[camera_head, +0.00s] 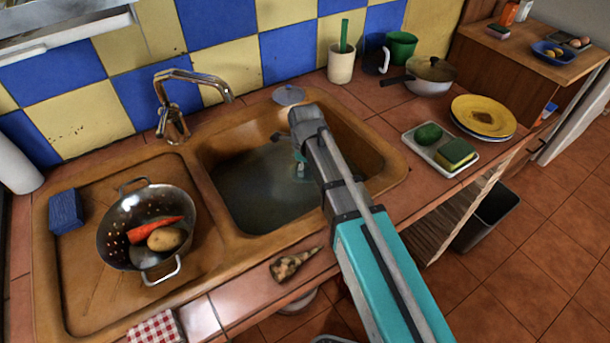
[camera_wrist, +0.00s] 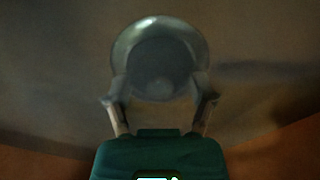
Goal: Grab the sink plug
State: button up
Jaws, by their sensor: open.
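My gripper (camera_head: 300,172) reaches down into the sink basin (camera_head: 245,190), partly hidden by my arm in the head view. In the wrist view my gripper (camera_wrist: 160,90) is open, with one finger on each side of a round grey disc with a pale rim, which looks like the sink plug (camera_wrist: 160,52). The disc is dim and murky, apparently under the water, and lies just beyond the fingertips. I cannot tell whether they touch it. The plug is hidden behind my arm in the head view.
A round grey lid-like piece (camera_head: 288,95) lies on the sink's back rim, near the faucet (camera_head: 172,100). A colander (camera_head: 115,222) with vegetables stands on the drainboard at left. The sink walls surround my gripper.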

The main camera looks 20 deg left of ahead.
dwell(0.3)
grip_shut()
jog(key=shift+r, duration=0.15)
dwell(0.4)
notch_tip(320, 180, up, 3)
jog(key=p, duration=0.3)
jog(key=s+a+r+p, duration=0.3)
jog(key=s+r+p, duration=0.6)
jog(key=s, duration=0.4)
jog(key=shift+s+r+p, duration=0.35)
jog(key=shift+p, duration=0.15)
